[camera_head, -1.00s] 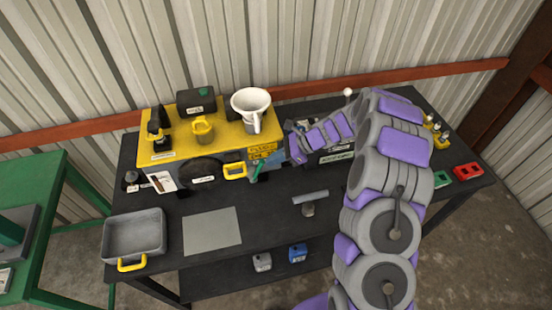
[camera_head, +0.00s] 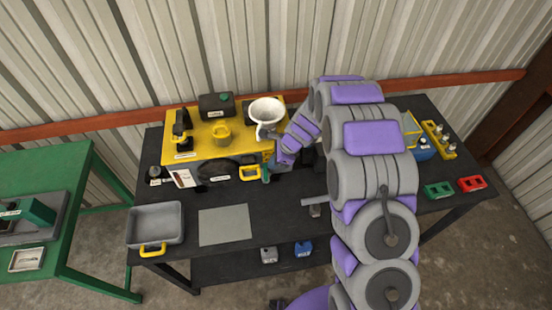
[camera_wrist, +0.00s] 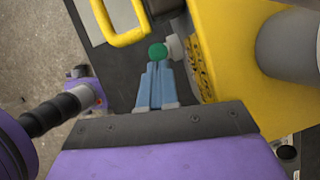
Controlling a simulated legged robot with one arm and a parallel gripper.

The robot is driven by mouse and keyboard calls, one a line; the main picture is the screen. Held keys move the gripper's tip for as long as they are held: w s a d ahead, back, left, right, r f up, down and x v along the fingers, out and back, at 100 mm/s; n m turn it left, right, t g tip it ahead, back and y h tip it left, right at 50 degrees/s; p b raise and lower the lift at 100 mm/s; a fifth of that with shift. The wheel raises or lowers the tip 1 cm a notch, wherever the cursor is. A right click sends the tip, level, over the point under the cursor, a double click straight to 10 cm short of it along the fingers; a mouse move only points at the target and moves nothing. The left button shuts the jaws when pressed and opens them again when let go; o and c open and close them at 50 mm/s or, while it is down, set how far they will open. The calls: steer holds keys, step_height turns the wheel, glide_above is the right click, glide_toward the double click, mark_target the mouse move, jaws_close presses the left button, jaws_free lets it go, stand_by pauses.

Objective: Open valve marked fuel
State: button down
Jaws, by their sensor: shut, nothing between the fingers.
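The yellow machine (camera_head: 205,128) stands on the black table and fills the right of the wrist view (camera_wrist: 225,50). In the wrist view a round green knob (camera_wrist: 158,51) sits beside a pale stub on its side face. My gripper (camera_wrist: 158,67) is shut and empty, its light blue fingertips right at the green knob, seemingly touching it. In the head view a narrow green part (camera_head: 266,173) shows at the machine's front right corner, beside my wrist. Dark lettering on the machine is unreadable, so I cannot confirm the fuel marking.
A yellow handle (camera_wrist: 122,38) is close to the fingers on the left in the wrist view. A white funnel (camera_head: 267,108) stands on the machine beside my arm. A grey tray (camera_head: 155,238) and grey sheet (camera_head: 225,226) lie on the table's left front.

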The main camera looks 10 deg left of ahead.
steer(key=shift+s+d+f, duration=0.1)
steer(key=shift+d+f, duration=0.05)
steer(key=d+r, duration=0.8)
steer(key=r, duration=0.1)
steer(key=shift+w+d+b, duration=0.4)
steer(key=shift+s+r, duration=0.1)
steer(key=s+d+f+n+h+b, duration=0.1)
steer(key=s+d+n+b, duration=0.3)
steer(key=s, duration=0.8)
steer(key=s+d+f+n+g+h+b, duration=0.1)
steer(key=s+d+n+h+b, duration=0.1)
steer(key=s+n+b, duration=0.5)
steer(key=s+d+f+n+g+h+b, duration=0.1)
steer(key=s+d+n+b, duration=0.4)
steer(key=s, duration=1.4)
steer(key=h+b, duration=0.1)
steer(key=b, duration=0.2)
steer(key=shift+s+d+n, duration=0.2)
steer(key=shift+d+n, duration=0.1)
steer(key=shift+d, duration=0.05)
